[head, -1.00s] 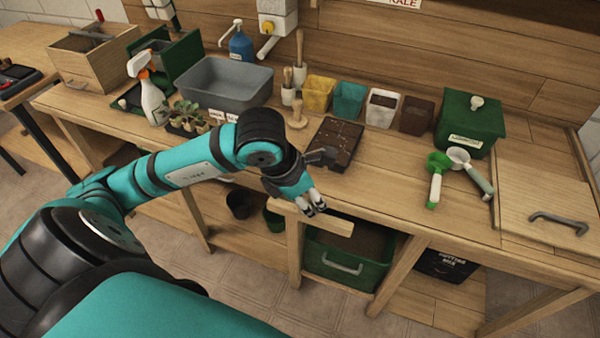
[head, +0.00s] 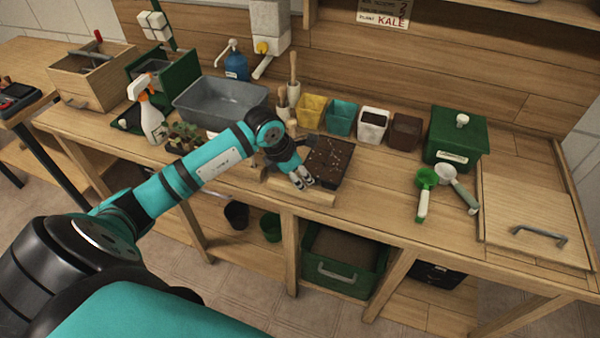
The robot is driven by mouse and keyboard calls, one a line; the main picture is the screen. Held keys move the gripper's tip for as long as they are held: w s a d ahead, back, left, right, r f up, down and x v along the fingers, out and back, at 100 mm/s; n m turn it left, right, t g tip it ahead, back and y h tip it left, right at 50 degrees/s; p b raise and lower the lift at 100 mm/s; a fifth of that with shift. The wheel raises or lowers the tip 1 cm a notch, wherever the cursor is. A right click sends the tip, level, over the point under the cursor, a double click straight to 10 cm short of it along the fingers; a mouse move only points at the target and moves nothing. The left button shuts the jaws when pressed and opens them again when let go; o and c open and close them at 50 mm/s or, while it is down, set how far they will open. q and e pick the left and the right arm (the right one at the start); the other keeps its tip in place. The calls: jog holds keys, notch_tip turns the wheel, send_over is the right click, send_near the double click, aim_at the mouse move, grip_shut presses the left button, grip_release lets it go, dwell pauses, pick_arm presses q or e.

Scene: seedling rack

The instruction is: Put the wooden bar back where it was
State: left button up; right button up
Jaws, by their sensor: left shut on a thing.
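The wooden bar (head: 318,196) is a short, pale length of wood. It shows over the front strip of the workbench top (head: 385,215), lying roughly along the front edge. My left gripper (head: 302,183) is shut on the bar near its middle, with the fingers pointing down. I cannot tell whether the bar touches the bench top. The gripper hides part of the bar's back side. My right gripper is not in view.
A dark seedling tray (head: 329,160) stands just behind the bar and gripper. A grey basin (head: 215,103), several pots and a green lidded box (head: 455,138) stand farther back. Two scoops lie to the right. The bench front between bar and scoops is clear.

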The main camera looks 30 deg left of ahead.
pick_arm(q)
jog(key=shift+f, duration=0.4)
jog(key=o, duration=1)
jog(key=shift+o, duration=0.2)
jog(key=shift+r, duration=0.1)
jog(key=b+v, duration=0.2)
jog(key=v, duration=1)
